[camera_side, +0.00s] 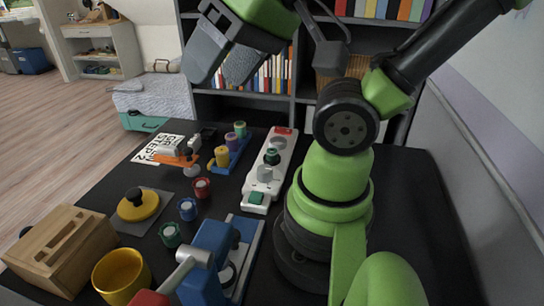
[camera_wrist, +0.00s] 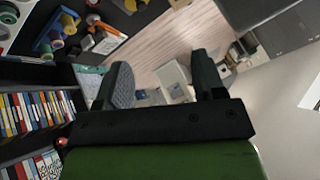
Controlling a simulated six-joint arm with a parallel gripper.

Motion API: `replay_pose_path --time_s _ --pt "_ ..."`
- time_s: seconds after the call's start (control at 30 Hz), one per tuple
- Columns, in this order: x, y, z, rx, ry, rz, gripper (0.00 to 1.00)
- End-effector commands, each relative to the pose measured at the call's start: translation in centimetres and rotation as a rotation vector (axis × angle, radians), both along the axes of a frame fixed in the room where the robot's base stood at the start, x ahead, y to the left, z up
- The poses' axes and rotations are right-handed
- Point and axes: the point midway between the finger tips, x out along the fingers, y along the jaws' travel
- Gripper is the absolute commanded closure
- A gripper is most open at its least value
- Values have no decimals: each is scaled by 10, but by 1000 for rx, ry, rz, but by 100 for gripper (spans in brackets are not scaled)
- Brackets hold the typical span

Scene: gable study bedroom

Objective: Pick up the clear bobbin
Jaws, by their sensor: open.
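I cannot pick out a clear bobbin with certainty. A small greyish round piece (camera_side: 192,170) lies beside an orange item on the black table in the side view; it is too small to tell what it is. A red spool (camera_side: 202,187), a blue spool (camera_side: 188,209) and a green spool (camera_side: 171,234) with pale centres stand in a row near it. My gripper (camera_side: 215,70) is high above the table's far side, open and empty. In the wrist view my gripper (camera_wrist: 162,65) has its fingers wide apart, with floor and furniture beyond them.
A blue rack (camera_side: 230,153) holds yellow, green and purple spools. A long white strip (camera_side: 271,170) lies beside my base. A yellow knobbed disc (camera_side: 138,205), wooden box (camera_side: 65,248), yellow cup (camera_side: 121,275) and blue device (camera_side: 210,255) crowd the front. Bookshelves (camera_side: 255,80) stand behind the table.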

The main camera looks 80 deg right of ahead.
Motion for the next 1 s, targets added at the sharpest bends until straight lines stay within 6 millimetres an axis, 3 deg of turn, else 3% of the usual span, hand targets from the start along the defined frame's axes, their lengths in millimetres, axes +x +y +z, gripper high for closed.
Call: replay_pose_path --time_s 0.17,0.27,0.4,0.5,0.73,0.83,1.0 --pt "11 -11 -4 -21 41 -51 37" --pt "28 -34 -14 -50 111 -136 37" --pt "50 -85 -39 -84 249 -281 37" --pt "55 -125 -64 -89 352 -373 37" --pt "33 -207 -132 -36 560 -535 37" --pt "18 -227 -156 -5 616 -574 37" --pt "3 -241 -178 25 660 -601 37"
